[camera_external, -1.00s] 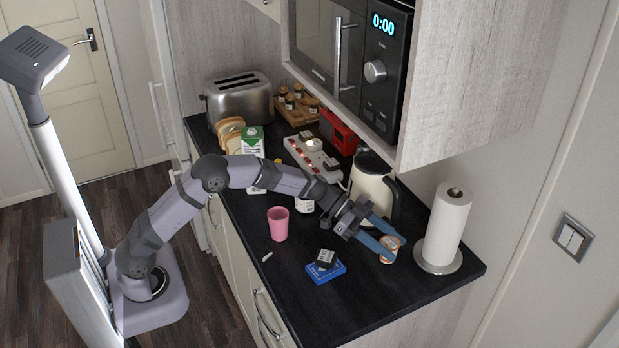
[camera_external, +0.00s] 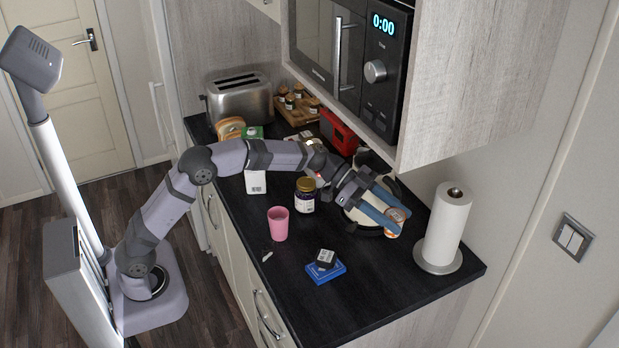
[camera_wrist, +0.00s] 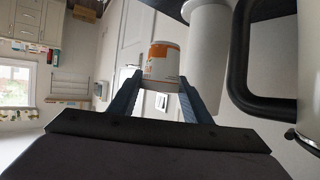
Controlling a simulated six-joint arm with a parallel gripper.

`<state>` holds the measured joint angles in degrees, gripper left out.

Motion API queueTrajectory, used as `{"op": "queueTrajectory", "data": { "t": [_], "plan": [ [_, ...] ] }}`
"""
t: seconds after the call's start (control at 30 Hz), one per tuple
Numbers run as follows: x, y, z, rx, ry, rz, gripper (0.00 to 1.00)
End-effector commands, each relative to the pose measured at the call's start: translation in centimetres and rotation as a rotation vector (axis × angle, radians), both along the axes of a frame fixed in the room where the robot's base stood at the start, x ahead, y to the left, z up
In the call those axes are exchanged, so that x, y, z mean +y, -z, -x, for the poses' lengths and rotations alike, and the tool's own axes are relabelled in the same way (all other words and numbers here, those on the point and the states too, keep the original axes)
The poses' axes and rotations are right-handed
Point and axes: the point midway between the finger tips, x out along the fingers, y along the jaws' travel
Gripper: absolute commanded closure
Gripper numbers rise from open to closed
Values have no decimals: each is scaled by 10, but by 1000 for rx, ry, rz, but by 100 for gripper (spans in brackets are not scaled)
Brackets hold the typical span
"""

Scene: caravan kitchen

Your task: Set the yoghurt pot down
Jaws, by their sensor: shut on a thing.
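The yoghurt pot (camera_external: 397,222) is white with an orange band. My gripper (camera_external: 398,219) is shut on it, one blue finger on each side, above the right part of the black worktop (camera_external: 385,290). In the wrist view the pot (camera_wrist: 163,60) sits between the fingertips (camera_wrist: 161,80) and looks roughly upright. Its lower part is partly hidden by the fingers.
A paper towel roll (camera_external: 446,225) stands close to the right of the pot. A kettle (camera_external: 362,221) is partly hidden behind my gripper. A jar (camera_external: 304,198), a pink cup (camera_external: 278,224) and a blue box (camera_external: 325,272) stand leftward. The front right worktop is clear.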

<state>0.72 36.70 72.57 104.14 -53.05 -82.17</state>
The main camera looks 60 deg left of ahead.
Motion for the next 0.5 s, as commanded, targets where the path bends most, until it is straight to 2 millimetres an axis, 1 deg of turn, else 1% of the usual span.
{"op": "queueTrajectory", "data": {
  "t": [0.03,0.1,0.17,0.23,0.43,0.5],
  "plan": [
    [0,-12,-1,-7,0,1,81],
    [0,-28,0,-9,1,0,81],
    [0,-40,-1,-6,1,1,81],
    [0,-55,0,-7,0,0,81],
    [2,-85,0,-3,-3,0,81],
    [20,-84,1,2,-25,0,81]
  ]
}}
